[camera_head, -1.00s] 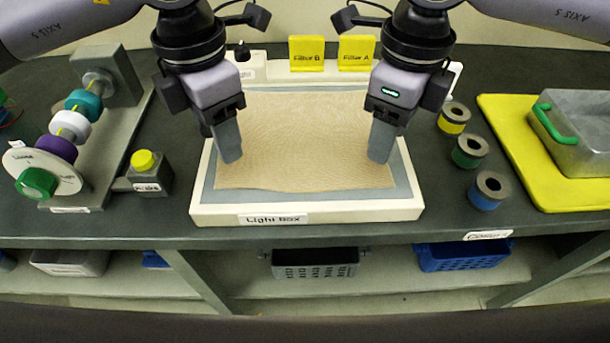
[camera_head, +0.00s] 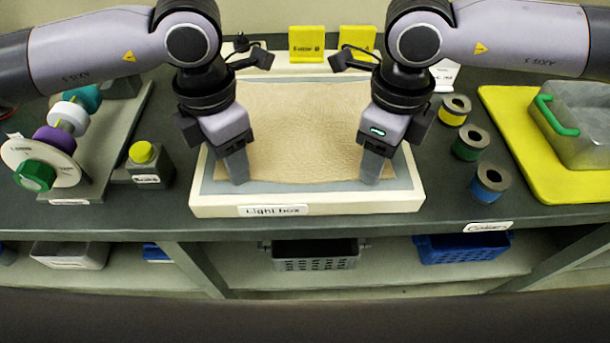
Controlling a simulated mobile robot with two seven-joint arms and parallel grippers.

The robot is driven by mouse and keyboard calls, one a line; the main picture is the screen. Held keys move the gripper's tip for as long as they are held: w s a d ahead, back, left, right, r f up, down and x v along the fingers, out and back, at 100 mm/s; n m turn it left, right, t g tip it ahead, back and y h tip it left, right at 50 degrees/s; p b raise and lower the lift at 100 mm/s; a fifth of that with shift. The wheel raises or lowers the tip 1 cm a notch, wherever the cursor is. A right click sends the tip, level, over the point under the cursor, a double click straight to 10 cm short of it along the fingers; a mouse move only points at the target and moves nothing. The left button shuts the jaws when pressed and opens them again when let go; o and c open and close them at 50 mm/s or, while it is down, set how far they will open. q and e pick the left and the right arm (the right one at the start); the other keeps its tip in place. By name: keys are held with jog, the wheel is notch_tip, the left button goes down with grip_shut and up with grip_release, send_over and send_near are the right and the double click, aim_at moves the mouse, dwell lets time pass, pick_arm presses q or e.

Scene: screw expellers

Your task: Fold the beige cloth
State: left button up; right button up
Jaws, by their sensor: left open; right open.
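The beige cloth (camera_head: 300,130) lies spread flat on the light box (camera_head: 305,203), inside its pale rim. My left gripper (camera_head: 238,182) is open, with its fingertips at the cloth's front left corner. My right gripper (camera_head: 372,180) is open, with its fingertips at the cloth's front right corner. The front edge between the grippers looks flat.
Yellow Filter B (camera_head: 306,42) and Filter A (camera_head: 357,40) blocks stand behind the light box. A yellow button (camera_head: 142,152) is at its left. Colored rings (camera_head: 489,182) and a yellow tray (camera_head: 560,188) with a metal container (camera_head: 575,125) are at the right.

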pick_arm(q)
jog(key=shift+c, duration=0.2)
pick_arm(e)
jog(key=shift+f, duration=0.1)
jog(key=shift+c, duration=0.2)
pick_arm(q)
jog(key=shift+f, duration=0.1)
grip_shut()
pick_arm(e)
grip_shut()
pick_arm(q)
jog(key=shift+a, duration=0.1)
pick_arm(e)
jog(key=shift+d, duration=0.1)
